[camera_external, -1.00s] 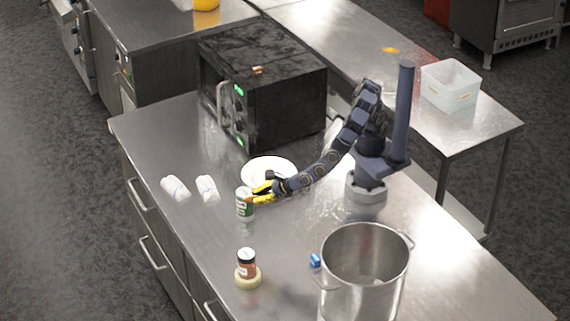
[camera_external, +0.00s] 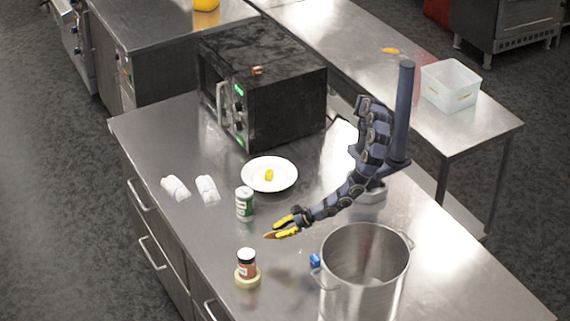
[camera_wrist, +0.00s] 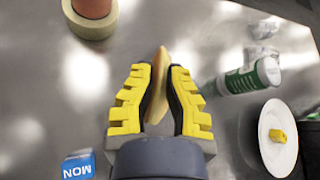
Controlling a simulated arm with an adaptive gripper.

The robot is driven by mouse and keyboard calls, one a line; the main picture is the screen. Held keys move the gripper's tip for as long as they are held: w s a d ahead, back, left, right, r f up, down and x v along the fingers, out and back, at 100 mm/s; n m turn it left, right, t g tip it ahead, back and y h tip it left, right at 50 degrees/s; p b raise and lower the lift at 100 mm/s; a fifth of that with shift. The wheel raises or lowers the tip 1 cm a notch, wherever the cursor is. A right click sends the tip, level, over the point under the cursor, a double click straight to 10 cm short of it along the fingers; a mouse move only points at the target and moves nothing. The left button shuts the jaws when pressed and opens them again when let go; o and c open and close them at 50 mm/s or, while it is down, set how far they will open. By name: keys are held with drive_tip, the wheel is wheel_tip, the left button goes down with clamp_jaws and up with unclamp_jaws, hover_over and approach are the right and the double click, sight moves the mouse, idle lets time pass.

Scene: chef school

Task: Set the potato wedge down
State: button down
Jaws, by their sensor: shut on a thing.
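My gripper (camera_external: 287,225) is shut on the potato wedge (camera_external: 269,235), a small tan-orange piece that sticks out past the yellow fingertips. In the wrist view the wedge (camera_wrist: 160,72) stands lengthwise between the two yellow and black fingers of my gripper (camera_wrist: 159,95). In the outside view the gripper is over the steel counter (camera_external: 205,240), between the green-and-white can and the big pot. How high the wedge is above the counter is hard to tell.
A jar on a tape roll (camera_external: 247,277) stands in front, and a green-and-white can (camera_external: 244,203) behind. A plate (camera_external: 256,185) holds a yellow piece (camera_external: 269,175). The steel pot (camera_external: 340,290) and a blue block (camera_external: 315,261) are to the right. Two white rolls (camera_external: 207,189) lie left.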

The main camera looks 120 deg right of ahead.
wheel_tip(320, 180, down, 8)
drive_tip(key=shift+f, duration=0.1)
idle(0.4)
drive_tip(key=c, duration=1.2)
unclamp_jaws()
drive_tip(key=shift+o, duration=0.2)
drive_tip(key=v, duration=1.2)
